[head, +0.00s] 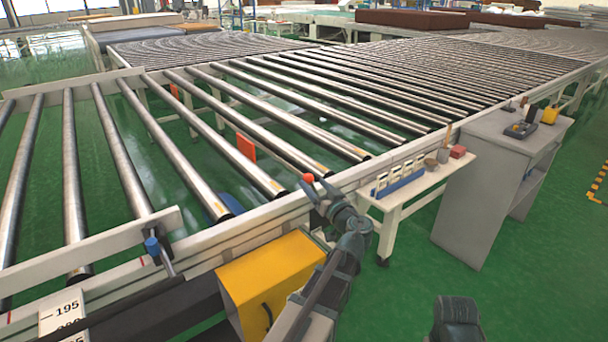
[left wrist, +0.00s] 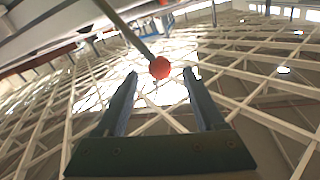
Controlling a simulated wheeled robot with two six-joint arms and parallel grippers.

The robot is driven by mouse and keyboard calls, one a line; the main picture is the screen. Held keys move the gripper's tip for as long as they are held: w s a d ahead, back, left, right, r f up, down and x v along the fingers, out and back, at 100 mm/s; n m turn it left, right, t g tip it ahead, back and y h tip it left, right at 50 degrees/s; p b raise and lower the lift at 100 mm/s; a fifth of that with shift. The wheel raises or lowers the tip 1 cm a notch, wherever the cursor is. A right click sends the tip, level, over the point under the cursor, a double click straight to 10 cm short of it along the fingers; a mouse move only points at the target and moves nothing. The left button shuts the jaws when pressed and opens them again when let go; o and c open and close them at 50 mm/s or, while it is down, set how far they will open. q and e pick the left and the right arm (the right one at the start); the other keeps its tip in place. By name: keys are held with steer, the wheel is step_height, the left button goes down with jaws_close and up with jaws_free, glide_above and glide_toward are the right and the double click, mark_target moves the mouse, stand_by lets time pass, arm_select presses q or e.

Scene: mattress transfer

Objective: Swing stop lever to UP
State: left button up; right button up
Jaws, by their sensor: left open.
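The stop lever shows its round red knob (head: 308,178) beside the front rail of the roller conveyor. In the left wrist view the red knob (left wrist: 159,67) sits at the end of a thin rod (left wrist: 128,29). My left gripper (head: 320,194) is at the knob, and its arm comes from below. In the left wrist view the gripper (left wrist: 162,73) is open, with the knob between or just beyond its fingertips. I cannot tell whether they touch. The lower part of the lever is hidden in the head view.
The roller conveyor (head: 75,252) runs along the left and back. A yellow box (head: 262,275) is below its front rail. A white side table (head: 425,183) and grey cabinet (head: 480,185) stand to the right. Open green floor (head: 560,240) lies at far right.

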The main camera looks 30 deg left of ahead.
arm_select(q)
steer(key=x, duration=0.7)
steer(key=shift+w+a, duration=0.2)
steer(key=shift+a, duration=0.1)
jaws_close()
stand_by(1.1)
